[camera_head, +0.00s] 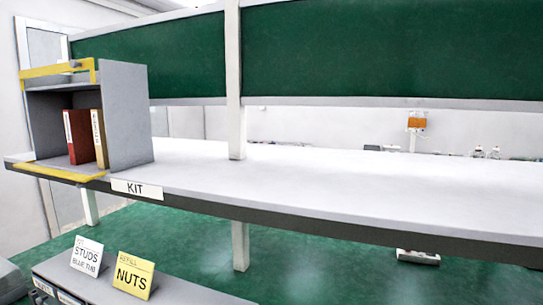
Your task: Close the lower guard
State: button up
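A grey two-level shelf unit (128,115) stands at the left end of the white bench. At the foot of its open front, a yellow lower guard (60,173) lies flat, reaching out over the bench's front edge. Another yellow guard (55,70) stands upright across the upper level, with a small dark part on its top bar. Inside the lower level, a red binder (78,137) and a cream binder (100,138) stand upright. My gripper is not in view.
Below, a grey surface (110,282) carries a "STUDS" card (87,256) and a yellow "NUTS" card (133,275).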

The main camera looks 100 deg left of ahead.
aim_at(80, 179)
jog(key=z, duration=0.05)
jog(key=k, duration=2.9)
jog(key=u, duration=3.3)
